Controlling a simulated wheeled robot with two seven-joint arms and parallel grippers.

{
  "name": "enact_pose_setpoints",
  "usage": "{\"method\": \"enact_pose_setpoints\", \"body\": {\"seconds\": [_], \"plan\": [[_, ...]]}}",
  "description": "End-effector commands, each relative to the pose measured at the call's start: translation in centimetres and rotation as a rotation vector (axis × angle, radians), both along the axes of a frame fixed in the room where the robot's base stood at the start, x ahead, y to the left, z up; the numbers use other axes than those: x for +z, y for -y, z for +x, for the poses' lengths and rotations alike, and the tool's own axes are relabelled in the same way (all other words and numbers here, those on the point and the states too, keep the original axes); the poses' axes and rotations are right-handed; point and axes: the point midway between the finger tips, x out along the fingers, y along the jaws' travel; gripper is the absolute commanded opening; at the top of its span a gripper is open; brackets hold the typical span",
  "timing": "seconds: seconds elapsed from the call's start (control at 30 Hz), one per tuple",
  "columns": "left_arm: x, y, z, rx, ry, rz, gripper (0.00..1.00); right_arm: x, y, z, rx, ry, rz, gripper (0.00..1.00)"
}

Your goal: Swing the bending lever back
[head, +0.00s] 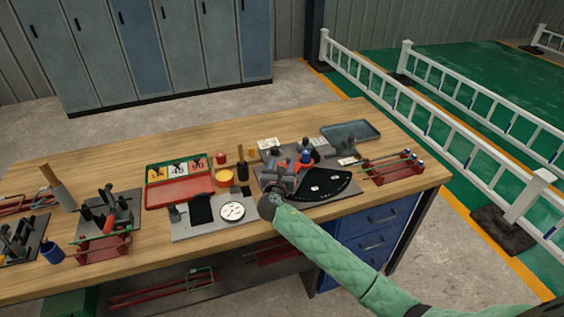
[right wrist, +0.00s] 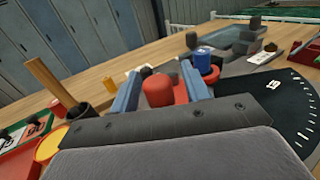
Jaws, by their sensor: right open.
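The bending station is a dark plate (head: 340,190) with a black fan-shaped dial (head: 326,182), right of the bench's middle. A blue cylinder on a red base (head: 306,157) stands at its back; it also shows in the right wrist view (right wrist: 203,61). My right gripper (head: 284,178) is over the plate's left part. In the right wrist view its two blue fingers (right wrist: 160,86) are apart, with a red rounded knob (right wrist: 158,92) between them. The knob looks like the bending lever's grip; its lower part is hidden. I cannot tell whether the fingers touch it. My left gripper is out of view.
Left of the station are a grey board with a white dial (head: 232,211), a red tray (head: 181,192), a yellow pot (head: 225,177) and a dark holder with a wooden handle (head: 242,170). A red rack (head: 393,170) stands right; a grey tray (head: 351,132) lies behind.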

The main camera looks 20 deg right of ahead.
Motion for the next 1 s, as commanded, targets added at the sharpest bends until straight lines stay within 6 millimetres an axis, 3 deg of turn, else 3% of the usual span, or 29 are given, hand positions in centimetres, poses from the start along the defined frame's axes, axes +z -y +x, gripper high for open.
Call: {"method": "enact_pose_setpoints", "body": {"seconds": [0.37,0.6,1.0], "plan": [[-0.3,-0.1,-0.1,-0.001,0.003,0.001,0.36,0.0,0.2,0.5,0.0,0.0,0.001,0.46],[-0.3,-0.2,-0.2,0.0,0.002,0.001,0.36,0.0,0.2,0.4,0.0,0.0,0.0,0.01],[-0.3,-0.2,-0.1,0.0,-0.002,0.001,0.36,-0.1,-0.2,1.5,-0.073,0.001,0.002,0.0]]}}
